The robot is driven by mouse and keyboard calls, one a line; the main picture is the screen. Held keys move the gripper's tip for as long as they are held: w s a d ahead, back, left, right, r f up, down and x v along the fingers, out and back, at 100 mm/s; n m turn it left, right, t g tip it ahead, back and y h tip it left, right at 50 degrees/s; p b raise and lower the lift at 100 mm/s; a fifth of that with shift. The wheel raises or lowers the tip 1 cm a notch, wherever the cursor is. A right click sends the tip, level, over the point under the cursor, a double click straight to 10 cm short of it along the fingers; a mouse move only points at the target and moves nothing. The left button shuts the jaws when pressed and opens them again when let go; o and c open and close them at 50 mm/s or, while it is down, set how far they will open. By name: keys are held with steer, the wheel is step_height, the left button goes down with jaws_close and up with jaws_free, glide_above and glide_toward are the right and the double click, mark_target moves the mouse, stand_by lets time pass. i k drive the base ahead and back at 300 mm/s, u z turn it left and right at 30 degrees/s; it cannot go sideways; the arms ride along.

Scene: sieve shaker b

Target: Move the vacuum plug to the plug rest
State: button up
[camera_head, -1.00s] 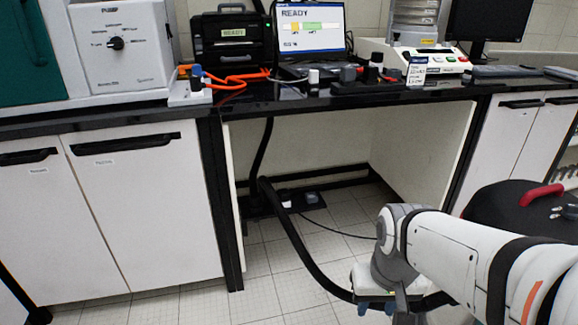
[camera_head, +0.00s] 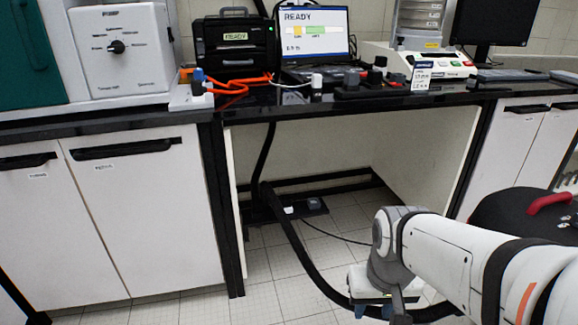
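A black strip (camera_head: 262,215) lies on the floor under the bench, with a small white block (camera_head: 288,210) and a grey block (camera_head: 314,203) on it. A thin dark cable (camera_head: 335,236) runs from the strip to the right. One of these blocks may be the vacuum plug; they are too small to tell. I cannot single out the plug rest. My gripper (camera_head: 385,310) is at the bottom edge, in front of the bench opening and apart from the strip. Its fingers are partly cut off, so its opening and any held thing are unclear.
A thick black hose (camera_head: 296,248) hangs from the bench and curves across the floor towards my arm. A black machine with a red handle (camera_head: 548,203) stands at the right. The bench top (camera_head: 130,125) is crowded. The tiled floor at the left of the opening (camera_head: 275,290) is clear.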

mark_target(287, 200)
steer(key=z, duration=0.05)
steer(key=i, duration=0.9)
